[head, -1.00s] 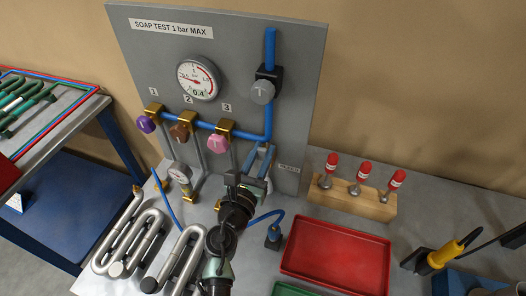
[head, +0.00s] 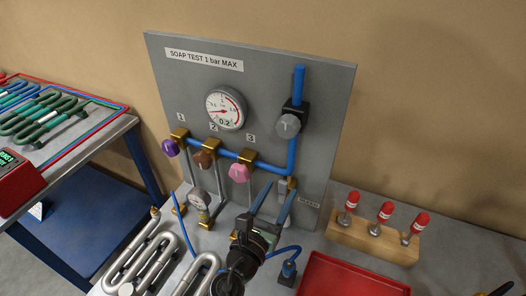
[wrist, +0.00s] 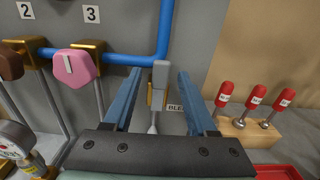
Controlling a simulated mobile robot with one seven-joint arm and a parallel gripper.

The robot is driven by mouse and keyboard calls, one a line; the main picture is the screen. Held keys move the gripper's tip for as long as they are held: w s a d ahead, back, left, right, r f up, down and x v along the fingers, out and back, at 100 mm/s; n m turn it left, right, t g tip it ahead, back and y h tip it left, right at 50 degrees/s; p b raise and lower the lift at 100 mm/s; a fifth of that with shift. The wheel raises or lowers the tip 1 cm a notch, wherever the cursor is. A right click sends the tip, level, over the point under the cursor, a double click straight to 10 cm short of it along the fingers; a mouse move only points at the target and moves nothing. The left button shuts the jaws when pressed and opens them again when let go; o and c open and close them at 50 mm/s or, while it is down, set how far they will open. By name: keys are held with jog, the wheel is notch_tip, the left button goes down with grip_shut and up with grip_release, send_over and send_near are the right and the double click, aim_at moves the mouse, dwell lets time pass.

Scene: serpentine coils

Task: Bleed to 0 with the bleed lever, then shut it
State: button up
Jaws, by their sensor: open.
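The bleed lever (head: 284,188) is a grey handle on a brass valve at the low end of the blue pipe, beside the partly hidden BLEED label (wrist: 176,107). In the wrist view the lever (wrist: 159,76) looks upright, roughly in line with the pipe. My gripper (wrist: 160,78) is open, with its two blue fingers on either side of the lever and a visible gap on each side. The head view also shows my gripper (head: 282,190) at the valve. The round panel gauge (head: 225,108) shows 0.2 on its readout.
Purple, brown and pink knobs (head: 240,172) sit on the pipe to the left, with a grey knob (head: 288,125) above. A wooden block (head: 372,240) with red-topped tools stands right. Metal coils (head: 150,255) lie front left, a red tray (head: 350,278) front right.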

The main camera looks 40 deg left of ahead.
jog(key=b+v, duration=0.1)
jog(key=v, duration=0.9)
jog(key=shift+b, duration=0.4)
jog(key=shift+s, duration=0.1)
jog(key=w+d+r+m+t+h, duration=0.2)
jog(key=w+d+r+m, duration=0.25)
jog(key=r+m, duration=0.4)
jog(key=w+d+r+m+t+h, duration=0.1)
jog(key=w+d+r+m+h, duration=0.15)
jog(key=d+r+m, duration=0.55)
jog(key=w+d+r+m+t+h, duration=0.15)
jog(key=w+r+m, duration=0.25)
jog(key=r+m, duration=0.5)
jog(key=s+d+r+m+t, duration=0.1)
jog(key=s+d+r+m, duration=0.2)
jog(key=r, duration=0.5)
jog(key=s+d+r+m+t, duration=0.2)
jog(key=s+d+r+m, duration=0.1)
jog(key=r+m, duration=0.3)
jog(key=s+d+r+m+t+y, duration=0.1)
jog(key=r+m, duration=0.4)
jog(key=r, duration=0.5)
jog(key=shift+s+d+r+t, duration=0.4)
jog(key=shift+s+d+t, duration=0.35)
jog(key=shift+s+d, duration=0.35)
